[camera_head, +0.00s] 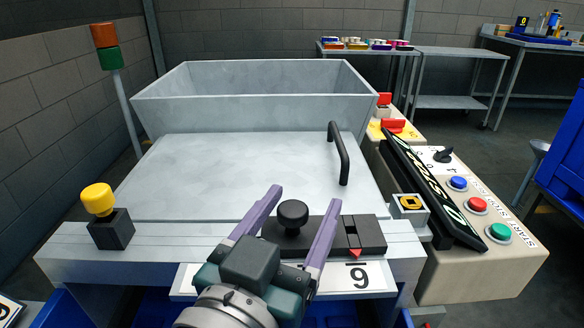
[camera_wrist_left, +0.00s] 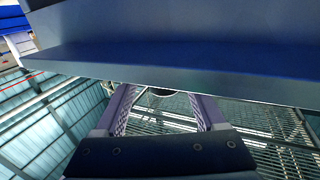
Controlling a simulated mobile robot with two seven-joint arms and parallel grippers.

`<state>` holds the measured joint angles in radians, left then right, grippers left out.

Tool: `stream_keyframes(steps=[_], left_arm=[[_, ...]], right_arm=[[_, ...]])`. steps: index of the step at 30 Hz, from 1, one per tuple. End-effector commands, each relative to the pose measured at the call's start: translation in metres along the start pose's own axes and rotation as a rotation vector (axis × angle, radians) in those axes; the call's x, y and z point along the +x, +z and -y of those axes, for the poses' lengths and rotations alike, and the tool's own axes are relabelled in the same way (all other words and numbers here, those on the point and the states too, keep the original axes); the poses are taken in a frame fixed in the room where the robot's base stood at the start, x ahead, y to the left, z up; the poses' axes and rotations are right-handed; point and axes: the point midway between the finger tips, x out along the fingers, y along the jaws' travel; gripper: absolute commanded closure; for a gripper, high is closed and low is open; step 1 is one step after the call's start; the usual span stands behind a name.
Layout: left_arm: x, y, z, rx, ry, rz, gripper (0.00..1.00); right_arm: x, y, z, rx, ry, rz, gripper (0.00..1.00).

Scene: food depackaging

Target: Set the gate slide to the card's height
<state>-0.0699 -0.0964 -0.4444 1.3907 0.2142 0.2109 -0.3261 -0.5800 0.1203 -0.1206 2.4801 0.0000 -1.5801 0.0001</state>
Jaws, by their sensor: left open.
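The gate slide is a dark bar on the machine's front ledge, with a round black knob (camera_head: 293,213) and a red pointer (camera_head: 356,253) to its right. A white plate (camera_head: 380,281) below the pointer shows a large digit like a 9 or an inverted 6; its left part is hidden behind my gripper. My left gripper (camera_head: 304,197) is open, its purple fingers on either side of the knob in the head view, with no clear contact. In the left wrist view, the open fingers (camera_wrist_left: 164,100) reach the ledge's edge, a dark rounded piece between them. A card (camera_head: 10,308) is cut off at lower left.
A grey hopper (camera_head: 255,95) and a lid with a black handle (camera_head: 340,155) lie behind the slide. A yellow-topped knob (camera_head: 98,199) stands left on the ledge. A control panel (camera_head: 470,200) with coloured buttons stands right. Blue crates (camera_head: 568,150) stand at far right.

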Motion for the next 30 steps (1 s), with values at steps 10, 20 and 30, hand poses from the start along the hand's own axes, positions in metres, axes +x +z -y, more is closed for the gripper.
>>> stream_keyframes(steps=[10,20,30], left_arm=[[-0.029,-0.001,0.001,0.001,0.000,0.002,0.28],[-0.089,0.001,0.000,0.000,0.000,0.002,0.28],[-0.100,0.000,0.000,0.000,0.000,-0.001,0.28]], right_arm=[[-0.005,-0.002,0.001,0.003,-0.002,0.000,0.35],[-0.006,-0.002,0.001,0.003,-0.002,0.000,0.35],[-0.006,-0.002,0.000,0.003,-0.001,0.000,0.35]])
